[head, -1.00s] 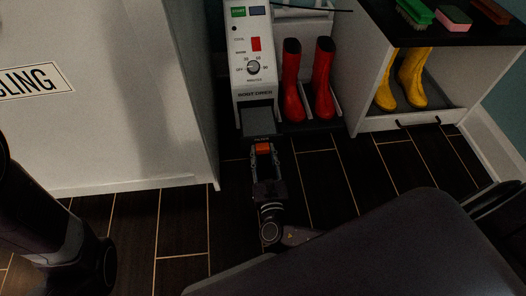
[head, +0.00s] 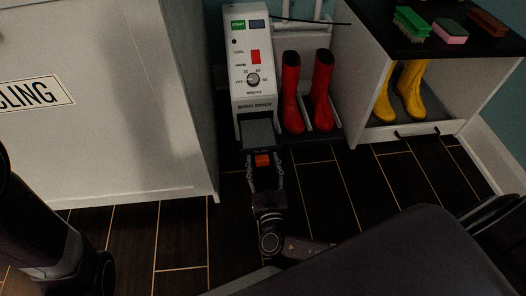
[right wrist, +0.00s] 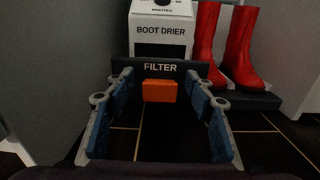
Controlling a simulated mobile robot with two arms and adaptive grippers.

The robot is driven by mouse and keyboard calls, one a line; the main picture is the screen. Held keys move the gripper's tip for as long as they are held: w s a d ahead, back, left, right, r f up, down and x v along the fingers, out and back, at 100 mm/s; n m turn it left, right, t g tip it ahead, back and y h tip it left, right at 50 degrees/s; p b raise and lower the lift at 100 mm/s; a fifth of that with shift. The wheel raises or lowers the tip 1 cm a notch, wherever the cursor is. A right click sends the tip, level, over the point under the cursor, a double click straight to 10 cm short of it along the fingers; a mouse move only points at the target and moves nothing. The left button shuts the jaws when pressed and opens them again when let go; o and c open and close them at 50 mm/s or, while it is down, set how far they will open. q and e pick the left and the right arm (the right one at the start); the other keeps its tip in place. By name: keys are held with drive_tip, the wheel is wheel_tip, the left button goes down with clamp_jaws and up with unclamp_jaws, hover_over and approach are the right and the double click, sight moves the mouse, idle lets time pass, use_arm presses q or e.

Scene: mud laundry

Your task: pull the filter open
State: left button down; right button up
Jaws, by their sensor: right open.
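The white boot drier (head: 252,85) stands against the wall, with a dial and buttons on its sloping top. At its foot is the dark filter front (right wrist: 160,67), lettered FILTER. An orange tab (right wrist: 160,91) sticks out from it and also shows in the head view (head: 262,160). My right gripper (head: 265,163) is open, low over the floor in front of the drier. In the right wrist view its blue-padded fingers (right wrist: 158,78) stand on either side of the tab, with a gap at each side. I cannot tell how far out the filter sits. My left gripper is out of view.
Red boots (head: 306,92) stand on a rack just right of the drier. A white cabinet (head: 110,100) with lettering stands close on the left. A bench (head: 400,135) with yellow boots (head: 405,90) and brushes is at the right. Dark floor tiles lie bare in front.

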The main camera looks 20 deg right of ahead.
wheel_tip(320, 180, up, 9)
drive_tip(key=shift+f, duration=0.15)
drive_tip(key=shift+s, duration=0.1)
idle(0.7)
